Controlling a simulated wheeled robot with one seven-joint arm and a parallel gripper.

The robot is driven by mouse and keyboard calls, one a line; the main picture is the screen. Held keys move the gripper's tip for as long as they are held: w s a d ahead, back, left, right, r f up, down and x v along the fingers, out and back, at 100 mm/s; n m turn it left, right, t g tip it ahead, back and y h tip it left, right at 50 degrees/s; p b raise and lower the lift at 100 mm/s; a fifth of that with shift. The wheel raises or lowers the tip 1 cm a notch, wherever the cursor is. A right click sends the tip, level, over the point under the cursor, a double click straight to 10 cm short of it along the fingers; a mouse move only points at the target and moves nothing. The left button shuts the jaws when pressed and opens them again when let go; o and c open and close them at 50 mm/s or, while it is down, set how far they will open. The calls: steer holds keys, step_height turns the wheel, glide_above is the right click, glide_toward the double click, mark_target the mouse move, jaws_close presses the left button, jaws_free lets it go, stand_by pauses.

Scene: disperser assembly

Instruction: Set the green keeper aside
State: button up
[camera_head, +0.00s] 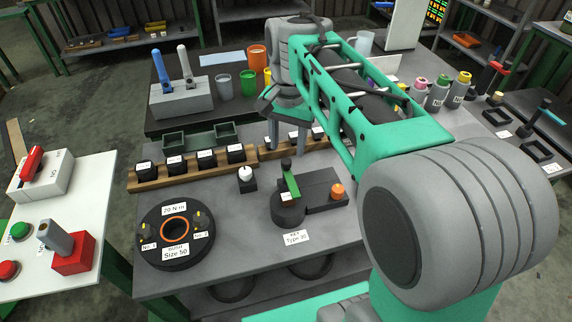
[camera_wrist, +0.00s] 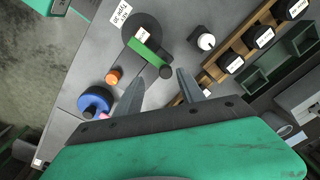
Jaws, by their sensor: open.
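The green keeper (camera_head: 291,185) is a short flat green bar. In the wrist view the keeper (camera_wrist: 150,52) shows beyond my fingertips, with a white label near one end and a dark round knob (camera_wrist: 166,71) at the other. My gripper (camera_head: 287,143) points down, with its fingers apart and empty. It is above and behind the keeper, apart from it. In the wrist view my gripper (camera_wrist: 160,76) has its fingers spread towards the knob end.
A dark block with an orange knob (camera_head: 337,190) adjoins on the right. A small black block with a white knob (camera_head: 246,175) stands to the left. A wooden rack (camera_head: 150,183) of black blocks lies behind. A round fixture (camera_head: 152,254) fills the left front.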

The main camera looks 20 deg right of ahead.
mark_target(286, 161)
steer(key=shift+w+d+f+m, duration=0.1)
steer(key=shift+w+f+m, duration=0.15)
steer(key=shift+w+m, duration=0.7)
step_height(286, 161, down, 7)
steer(key=shift+w+f, duration=0.1)
steer(key=shift+f, duration=0.05)
jaws_close()
stand_by(0.8)
